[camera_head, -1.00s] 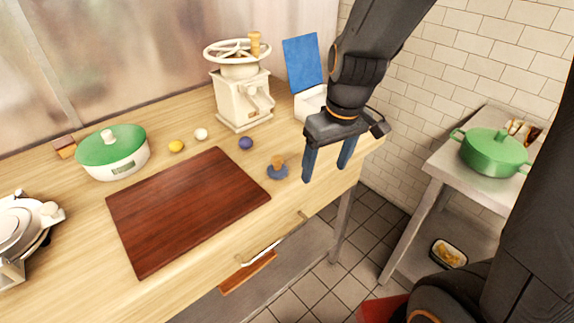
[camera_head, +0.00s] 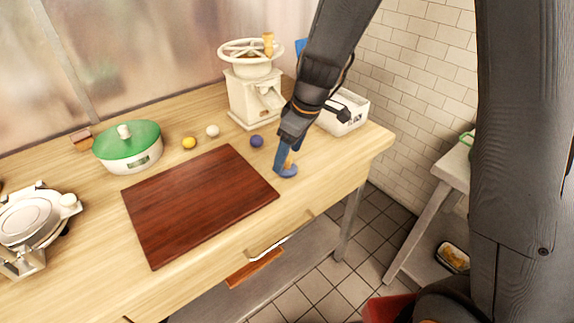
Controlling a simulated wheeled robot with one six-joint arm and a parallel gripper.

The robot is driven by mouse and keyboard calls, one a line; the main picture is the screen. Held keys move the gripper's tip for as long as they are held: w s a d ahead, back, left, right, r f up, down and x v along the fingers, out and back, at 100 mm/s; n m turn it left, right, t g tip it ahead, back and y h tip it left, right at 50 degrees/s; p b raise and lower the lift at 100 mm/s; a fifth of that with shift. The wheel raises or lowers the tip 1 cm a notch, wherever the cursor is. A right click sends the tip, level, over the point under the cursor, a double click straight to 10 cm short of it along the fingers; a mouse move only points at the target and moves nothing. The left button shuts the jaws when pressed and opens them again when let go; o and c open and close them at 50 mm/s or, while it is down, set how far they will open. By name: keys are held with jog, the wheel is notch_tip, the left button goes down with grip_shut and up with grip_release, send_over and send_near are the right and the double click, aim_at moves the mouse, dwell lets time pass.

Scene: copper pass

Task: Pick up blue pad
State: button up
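A small round blue pad (camera_head: 288,172) with an upright wooden handle lies on the wooden counter, just right of the dark red-brown board (camera_head: 200,205). My gripper (camera_head: 284,165) points down right at it, its blue fingers beside or around the wooden handle. The fingers are seen nearly edge-on and overlap, so I cannot tell whether they touch or grip the handle. The pad appears to rest on the counter.
A cream grinder (camera_head: 254,95) with a handwheel stands behind, and a white box (camera_head: 345,115) is at the back right. A purple ball (camera_head: 257,141), a white ball (camera_head: 212,131) and a yellow ball (camera_head: 189,143) lie behind the board. A green-lidded pot (camera_head: 128,147) is left.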

aim_at(287, 161)
jog(key=shift+p+x, duration=0.3)
jog(key=shift+x, duration=1.4)
jog(key=shift+d, duration=0.1)
jog(key=c, duration=1.2)
jog(key=shift+o, duration=0.2)
jog(key=shift+r, duration=0.15)
notch_tip(287, 161, up, 10)
jog(key=shift+f+b, duration=0.1)
jog(key=shift+b, duration=0.85)
